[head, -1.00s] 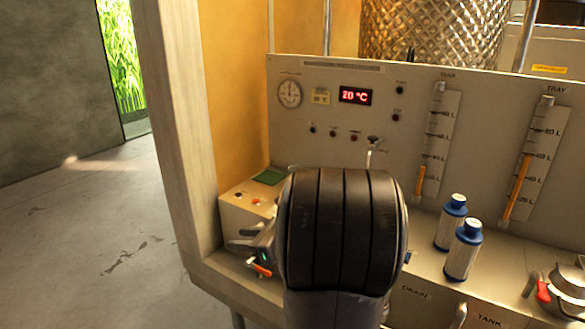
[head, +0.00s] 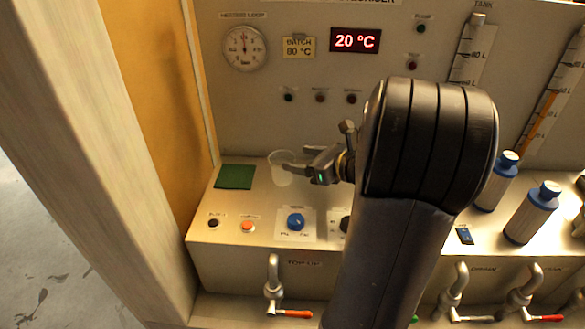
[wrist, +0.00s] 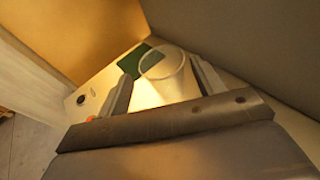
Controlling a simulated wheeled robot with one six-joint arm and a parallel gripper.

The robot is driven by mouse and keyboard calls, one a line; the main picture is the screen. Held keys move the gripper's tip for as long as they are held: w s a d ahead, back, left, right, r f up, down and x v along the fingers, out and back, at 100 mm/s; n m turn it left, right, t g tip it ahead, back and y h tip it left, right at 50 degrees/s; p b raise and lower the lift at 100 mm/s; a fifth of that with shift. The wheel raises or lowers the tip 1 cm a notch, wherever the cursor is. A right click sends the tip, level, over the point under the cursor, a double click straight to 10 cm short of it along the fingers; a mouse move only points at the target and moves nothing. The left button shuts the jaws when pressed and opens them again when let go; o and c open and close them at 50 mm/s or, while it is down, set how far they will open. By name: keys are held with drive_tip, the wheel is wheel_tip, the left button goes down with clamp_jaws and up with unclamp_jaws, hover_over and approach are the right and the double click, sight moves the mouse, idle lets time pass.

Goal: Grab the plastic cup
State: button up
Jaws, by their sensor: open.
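The plastic cup (head: 281,170) is clear and stands upright on the beige panel top, beside a green pad. It also shows in the wrist view (wrist: 165,72), between and just past the two fingers. My gripper (head: 300,168) is open and reaches toward the cup from the right in the head view. In the wrist view my gripper (wrist: 160,85) has one finger on each side of the cup. I cannot tell whether a finger touches it. My arm hides part of the panel to the right.
The green pad (head: 235,177) lies left of the cup. Buttons and a blue knob (head: 296,221) sit in front. A tap with an orange handle (head: 274,285) hangs below the edge. Two white bottles with blue caps (head: 532,212) stand at right. A wall panel rises behind.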

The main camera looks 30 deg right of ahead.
sight(273, 157)
drive_tip(key=o, duration=0.4)
drive_tip(key=x, duration=0.3)
drive_tip(key=shift+w+a+f, duration=0.1)
drive_tip(key=shift+f+p+x, duration=0.2)
drive_tip(key=shift+x, duration=1.2)
drive_tip(key=shift+f+p+x, duration=0.15)
drive_tip(key=shift+x, duration=1.25)
drive_tip(key=shift+c, duration=0.5)
drive_tip(key=c, duration=0.9)
